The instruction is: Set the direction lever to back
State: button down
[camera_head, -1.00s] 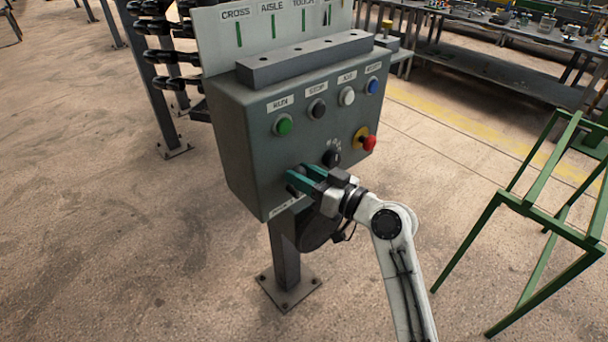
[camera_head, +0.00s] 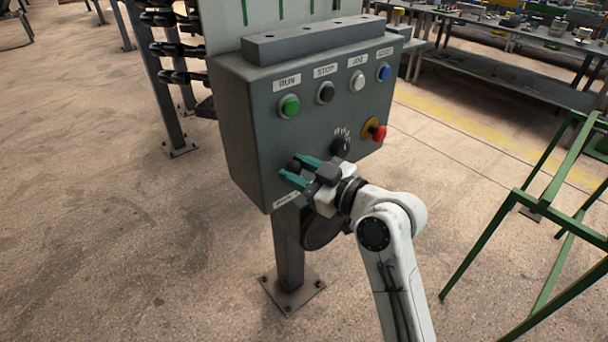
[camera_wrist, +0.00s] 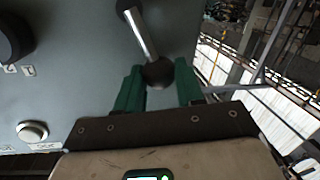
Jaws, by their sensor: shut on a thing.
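The direction lever is a metal rod (camera_wrist: 143,36) with a black ball knob (camera_wrist: 158,72), standing out from the lower left of the grey control box (camera_head: 245,130). In the wrist view the rod runs from a dark base at the top edge to the knob. My gripper (camera_head: 291,165) has its green fingers shut on either side of the knob; it also shows in the wrist view (camera_wrist: 159,84). In the head view the fingers hide most of the lever. The label (camera_head: 286,199) below the lever is too small to read surely.
The box front also carries a green button (camera_head: 289,106), a black button (camera_head: 326,92), a white button (camera_head: 357,80), a blue button (camera_head: 384,72), a red emergency knob (camera_head: 379,132) and a black dial (camera_head: 340,147). A green frame (camera_head: 535,215) stands right.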

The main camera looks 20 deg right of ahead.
jog(key=shift+s+a+f+n+b, duration=0.15)
jog(key=shift+a+n+b, duration=0.15)
jog(key=shift+n, duration=0.15)
jog(key=shift+a+f+n+b, duration=0.15)
jog(key=shift+n+b, duration=0.15)
jog(key=shift+n, duration=0.15)
jog(key=c, duration=0.7)
grip_release()
jog(key=shift+s, duration=0.1)
jog(key=b+v, duration=0.1)
jog(key=v, duration=0.9)
jog(key=shift+s+r, duration=0.2)
jog(key=shift+s, duration=0.1)
